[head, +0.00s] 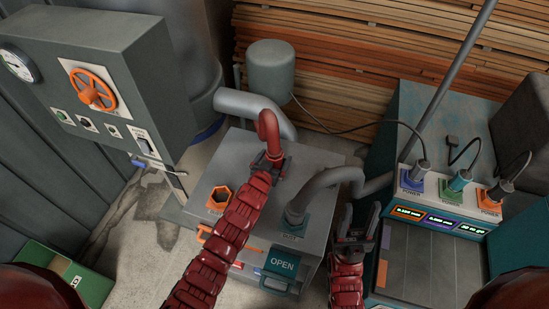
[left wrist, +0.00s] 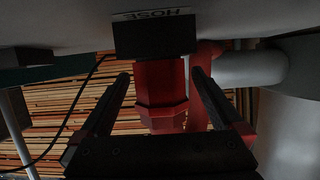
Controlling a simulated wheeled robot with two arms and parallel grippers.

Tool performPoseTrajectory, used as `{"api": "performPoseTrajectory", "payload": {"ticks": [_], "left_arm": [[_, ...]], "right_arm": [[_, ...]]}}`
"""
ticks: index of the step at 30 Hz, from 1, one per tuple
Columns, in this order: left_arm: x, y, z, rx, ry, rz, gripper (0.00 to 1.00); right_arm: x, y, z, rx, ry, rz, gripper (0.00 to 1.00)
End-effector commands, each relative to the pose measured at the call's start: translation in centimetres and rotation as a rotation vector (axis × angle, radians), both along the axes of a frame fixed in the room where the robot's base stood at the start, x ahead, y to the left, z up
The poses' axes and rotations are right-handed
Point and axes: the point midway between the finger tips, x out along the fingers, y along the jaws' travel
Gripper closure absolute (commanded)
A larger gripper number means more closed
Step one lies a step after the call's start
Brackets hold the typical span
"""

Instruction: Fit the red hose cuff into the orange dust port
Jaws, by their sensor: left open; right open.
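The red hose cuff (left wrist: 162,105) is hexagonal and stands between the two open fingers of my left gripper (left wrist: 163,92) in the left wrist view, with visible gaps beside it. Its end meets a black block (left wrist: 155,38) labelled HOSE. In the head view the red hose (head: 268,128) bends down into my left gripper (head: 268,165), which hides the cuff. The orange dust port (head: 220,196) is a hexagonal opening on the grey box top, left of my left gripper. My right gripper (head: 356,222) is open and empty right of the box.
A grey elbow pipe (head: 325,180) rises from the grey box (head: 240,150) between my grippers. An OPEN sign (head: 282,263) is on its front. A control cabinet (head: 95,90) stands left; a power unit (head: 440,210) with plugs stands right.

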Motion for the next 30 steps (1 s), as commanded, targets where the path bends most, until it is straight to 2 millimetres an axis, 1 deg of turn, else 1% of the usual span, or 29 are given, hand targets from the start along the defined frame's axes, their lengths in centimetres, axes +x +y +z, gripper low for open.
{"api": "performPoseTrajectory", "payload": {"ticks": [2, 3, 5, 6, 8, 9, 11, 12, 14, 15, 19, 30], "left_arm": [[-0.02, 0.01, -0.02, 0.0, 0.0, 0.0, 0.0], [-0.02, 0.02, -0.03, 0.0, 0.001, 0.0, 0.04], [-0.02, 0.02, -0.03, 0.0, 0.001, 0.0, 0.14], [-0.02, 0.03, -0.03, 0.0, 0.001, 0.0, 0.22], [-0.01, 0.03, -0.02, 0.0, 0.001, 0.0, 0.32], [-0.01, 0.03, -0.02, 0.0, 0.001, 0.0, 0.4], [-0.03, 0.02, -0.03, 0.0, 0.001, 0.0, 0.5], [-0.02, 0.03, -0.03, 0.0, 0.001, 0.0, 0.58], [-0.03, 0.03, -0.04, 0.0, 0.001, 0.0, 0.68], [-0.03, 0.03, -0.04, 0.001, 0.001, 0.001, 0.76], [-0.03, 0.03, -0.05, 0.001, 0.001, 0.001, 0.99], [0.01, 0.06, 0.18, 0.001, 0.001, 0.001, 1.0]], "right_arm": [[0.0, 0.0, -0.02, 0.0, 0.0, 0.0, 0.5], [0.0, 0.0, -0.02, 0.0, 0.0, 0.0, 0.5], [0.0, 0.0, -0.02, 0.0, 0.0, 0.0, 0.5], [0.01, 0.0, -0.02, 0.0, 0.0, 0.0, 0.5], [0.01, 0.0, -0.02, 0.0, 0.0, 0.0, 0.5], [0.0, 0.0, -0.01, 0.0, 0.0, 0.0, 0.5], [0.0, 0.0, -0.02, 0.0, 0.0, 0.0, 0.5], [0.0, 0.0, -0.02, 0.0, 0.0, 0.0, 0.5], [0.0, 0.0, -0.02, 0.0, 0.0, 0.0, 0.5], [0.0, 0.0, -0.02, 0.0, 0.0, 0.0, 0.5], [0.0, 0.0, -0.02, 0.0, 0.0, 0.0, 0.5], [0.0, 0.0, -0.28, 0.0, 0.0, 0.0, 0.5]]}}
